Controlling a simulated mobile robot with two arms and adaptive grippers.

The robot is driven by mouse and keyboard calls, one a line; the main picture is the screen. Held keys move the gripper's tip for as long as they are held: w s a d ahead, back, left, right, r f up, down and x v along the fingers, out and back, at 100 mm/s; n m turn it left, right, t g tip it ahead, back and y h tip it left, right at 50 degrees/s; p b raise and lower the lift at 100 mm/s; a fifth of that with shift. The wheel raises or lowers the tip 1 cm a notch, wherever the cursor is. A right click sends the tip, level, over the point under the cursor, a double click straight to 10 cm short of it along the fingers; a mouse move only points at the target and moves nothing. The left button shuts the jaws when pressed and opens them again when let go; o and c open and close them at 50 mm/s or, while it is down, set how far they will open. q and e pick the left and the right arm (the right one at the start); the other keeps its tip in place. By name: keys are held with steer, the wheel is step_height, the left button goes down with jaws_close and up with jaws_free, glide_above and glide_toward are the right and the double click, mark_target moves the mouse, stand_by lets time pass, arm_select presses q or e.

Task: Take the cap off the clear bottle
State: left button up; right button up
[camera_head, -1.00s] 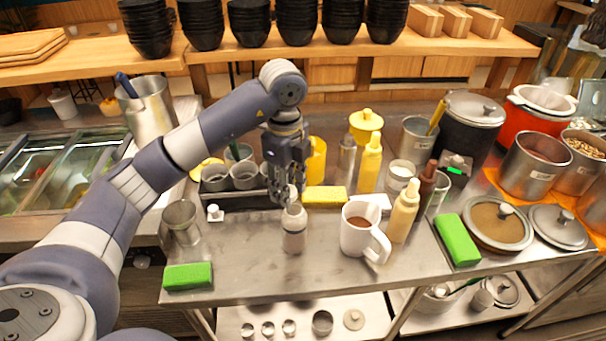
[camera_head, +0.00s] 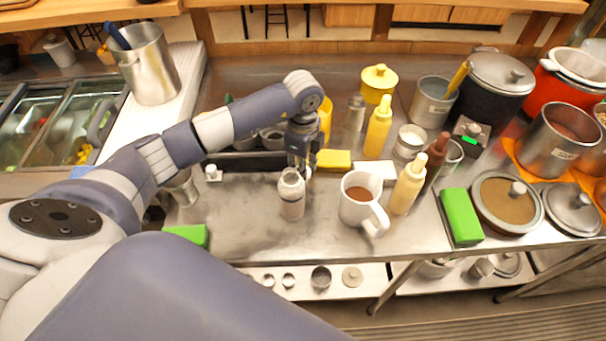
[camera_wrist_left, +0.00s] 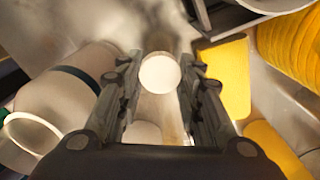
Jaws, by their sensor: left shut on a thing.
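The clear bottle (camera_head: 291,198) stands upright on the steel table, left of the white mug; its top looks open and bare. My left gripper (camera_head: 300,166) is just behind and to the right of the bottle's top, fingers pointing down. In the left wrist view my left gripper (camera_wrist_left: 158,80) is shut on a round white cap (camera_wrist_left: 160,73) between its fingertips. The head view does not show the held cap clearly. My right gripper is not in view.
A white mug (camera_head: 355,207) with brown liquid and a cream sauce bottle (camera_head: 408,185) stand to the right. A yellow sponge (camera_head: 333,160) lies behind. A small white piece (camera_head: 213,173) sits on the table at left.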

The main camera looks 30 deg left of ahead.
arm_select(q)
steer(key=shift+s+f, duration=0.15)
steer(key=shift+f, duration=0.15)
step_height(320, 180, down, 4)
steer(key=shift+r+p, duration=0.25)
steer(key=shift+p, duration=0.15)
steer(key=shift+f, duration=0.3)
steer(key=shift+f, duration=0.1)
steer(key=o, duration=0.9)
